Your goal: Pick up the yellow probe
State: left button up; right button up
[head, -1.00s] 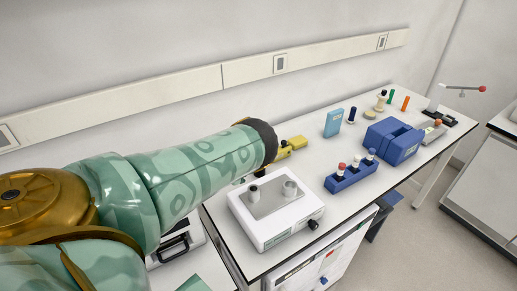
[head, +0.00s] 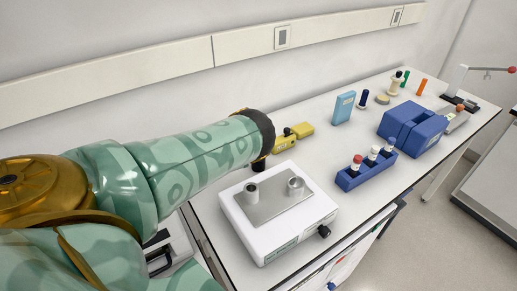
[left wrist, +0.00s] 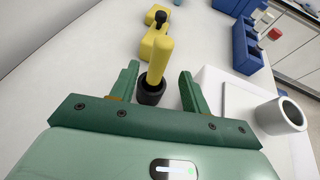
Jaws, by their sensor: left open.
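In the left wrist view, the yellow probe (left wrist: 158,58) is a rounded yellow rod with a black collar (left wrist: 152,92) at its near end. My left gripper (left wrist: 158,72) is green and open, with one finger on each side of the probe and gaps between them. In the head view, my left forearm hides the gripper and most of the probe; a dark piece (head: 259,164) shows just below the arm's cuff. My right gripper is in neither view.
Beyond the probe is a yellow block (left wrist: 152,44) with a black knob, also in the head view (head: 283,143). A white device (head: 275,235) with two cylinders stands right of the arm. A blue tube rack (head: 350,182) and blue box (head: 415,140) stand farther right.

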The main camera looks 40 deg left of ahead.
pick_arm(q)
jog(key=b+x, duration=0.1)
jog(key=x, duration=0.3)
jog(key=shift+w+a, duration=0.2)
jog(key=shift+w, duration=0.05)
jog(key=shift+s+d+r, duration=0.1)
jog(key=shift+r, duration=0.05)
jog(key=c, duration=0.4)
grip_shut()
